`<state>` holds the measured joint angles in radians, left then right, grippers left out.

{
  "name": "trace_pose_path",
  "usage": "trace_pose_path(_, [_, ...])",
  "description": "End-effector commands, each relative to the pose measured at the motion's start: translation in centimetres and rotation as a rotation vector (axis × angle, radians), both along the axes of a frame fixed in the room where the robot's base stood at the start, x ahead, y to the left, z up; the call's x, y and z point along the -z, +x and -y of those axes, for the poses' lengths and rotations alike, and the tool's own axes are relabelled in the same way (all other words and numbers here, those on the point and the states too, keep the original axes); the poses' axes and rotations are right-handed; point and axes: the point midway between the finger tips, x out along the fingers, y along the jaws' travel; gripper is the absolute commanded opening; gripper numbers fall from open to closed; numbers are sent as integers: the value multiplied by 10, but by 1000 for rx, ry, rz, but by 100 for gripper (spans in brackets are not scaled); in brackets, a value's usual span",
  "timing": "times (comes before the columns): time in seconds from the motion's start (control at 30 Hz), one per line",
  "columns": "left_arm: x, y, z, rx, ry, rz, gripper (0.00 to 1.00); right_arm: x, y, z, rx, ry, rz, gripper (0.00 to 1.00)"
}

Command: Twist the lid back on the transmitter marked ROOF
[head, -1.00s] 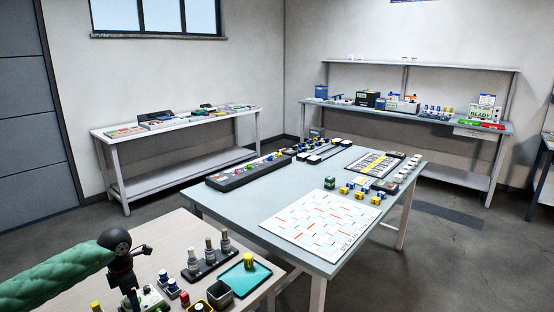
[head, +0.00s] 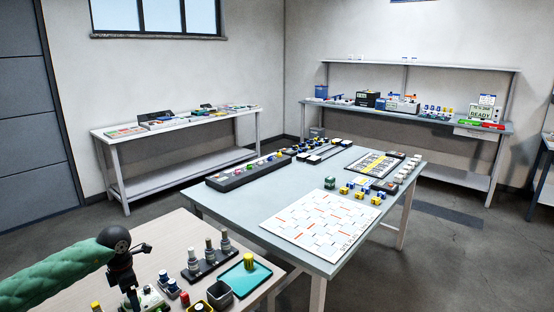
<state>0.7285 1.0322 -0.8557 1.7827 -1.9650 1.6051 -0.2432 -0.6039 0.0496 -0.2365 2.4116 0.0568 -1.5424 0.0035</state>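My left gripper (head: 134,298) hangs down from the black wrist at the end of my green-sleeved arm, over the near wooden table at the lower left. Its fingertips are small and partly hidden, so I cannot tell whether they are open or hold anything. A pale device (head: 153,298) is beside the fingertips, partly covered by the gripper. Several grey upright cylindrical parts (head: 209,250) stand in a black rack to the right. A yellow ribbed cylinder (head: 249,261) stands on a teal mat in a black-edged tray (head: 238,279). No ROOF marking is readable. My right gripper is out of view.
A dark open bin (head: 218,291) and small blue, red and yellow parts (head: 184,298) crowd the near table's front. A larger grey table (head: 230,208) behind carries a white printed sheet (head: 318,222) and several part racks. Benches line the walls.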

Motion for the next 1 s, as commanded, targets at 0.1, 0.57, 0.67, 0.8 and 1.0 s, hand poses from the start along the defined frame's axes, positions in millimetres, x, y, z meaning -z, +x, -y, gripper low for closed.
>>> trace_pose_path(0.1, [-2,0,0,0,0,0,91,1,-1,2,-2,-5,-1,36])
trace_pose_path(0.57, [-11,0,0,0,0,0,91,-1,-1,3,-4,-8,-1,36])
trace_pose_path(0.67, [-16,0,0,0,1,1,91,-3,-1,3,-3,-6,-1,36])
trace_pose_path(0.8, [-24,0,0,0,1,1,91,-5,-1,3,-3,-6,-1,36])
trace_pose_path(1.0, [-35,0,0,0,0,1,91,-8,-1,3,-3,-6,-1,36])
